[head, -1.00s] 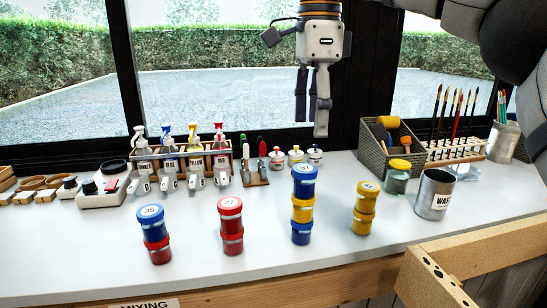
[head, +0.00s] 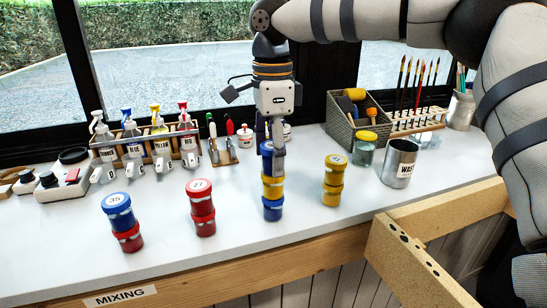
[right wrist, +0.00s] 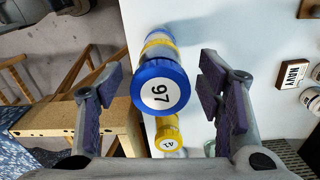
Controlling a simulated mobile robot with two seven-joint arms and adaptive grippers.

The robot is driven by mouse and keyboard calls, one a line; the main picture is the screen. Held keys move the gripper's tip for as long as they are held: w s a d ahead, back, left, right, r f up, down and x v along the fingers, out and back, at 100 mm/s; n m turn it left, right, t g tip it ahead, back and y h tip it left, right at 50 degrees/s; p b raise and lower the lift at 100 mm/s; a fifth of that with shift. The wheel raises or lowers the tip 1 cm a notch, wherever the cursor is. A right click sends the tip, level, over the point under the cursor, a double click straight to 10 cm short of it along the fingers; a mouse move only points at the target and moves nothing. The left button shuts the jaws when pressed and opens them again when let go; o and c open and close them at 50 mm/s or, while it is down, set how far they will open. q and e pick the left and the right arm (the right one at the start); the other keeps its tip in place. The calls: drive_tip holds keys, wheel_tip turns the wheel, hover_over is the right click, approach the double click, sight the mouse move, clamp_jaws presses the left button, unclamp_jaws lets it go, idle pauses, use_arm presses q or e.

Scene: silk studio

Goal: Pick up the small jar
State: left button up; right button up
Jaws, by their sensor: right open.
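Small jars stand in stacks on the white table. The middle-right stack has a blue jar (head: 266,149) on top, a yellow jar (head: 272,188) and a blue jar (head: 272,209) below. My right gripper (head: 270,152) points down over this stack, its fingers partly hiding the top jar. In the right wrist view, the blue lid marked 97 (right wrist: 160,92) lies between the open fingers, apart from both. Other stacks are blue on red (head: 121,221), red (head: 201,208) and yellow (head: 333,181). Which one is meant by the small jar is not clear. My left gripper is not in view.
A metal waste cup (head: 399,163) and a glass jar with a yellow lid (head: 364,150) stand right of the stacks. Behind are a wicker basket (head: 344,130), a brush rack (head: 415,123) and pump bottles (head: 132,137). A wooden frame (head: 440,222) stands at the front right.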

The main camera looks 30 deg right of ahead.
drive_tip(key=c, duration=1.3)
drive_tip(key=shift+o, duration=0.2)
